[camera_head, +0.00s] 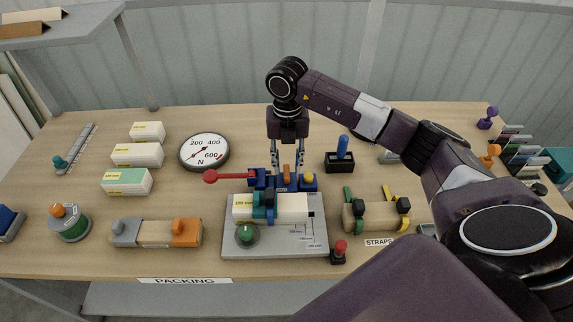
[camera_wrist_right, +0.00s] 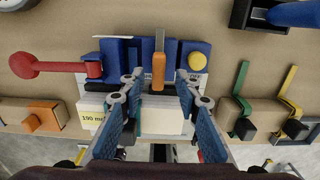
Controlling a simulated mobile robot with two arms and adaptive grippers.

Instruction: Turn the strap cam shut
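A white block (camera_head: 290,207) marked 190 mm lies on the grey fixture plate (camera_head: 235,213). A teal and blue strap (camera_head: 271,214) with a dark cam piece (camera_head: 270,196) goes around it. My right gripper (camera_head: 287,172) points down over the clamp unit. In the right wrist view its fingers (camera_wrist_right: 158,82) are apart, with the orange lever (camera_wrist_right: 158,68) between them; contact cannot be told. My left gripper is out of view.
Spare straps sit on a wooden holder (camera_head: 362,217) to the right. A red-topped plunger (camera_head: 339,251) stands at the plate's front right corner. A blue-handled stamp (camera_head: 342,152) and a round gauge (camera_head: 204,152) stand behind.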

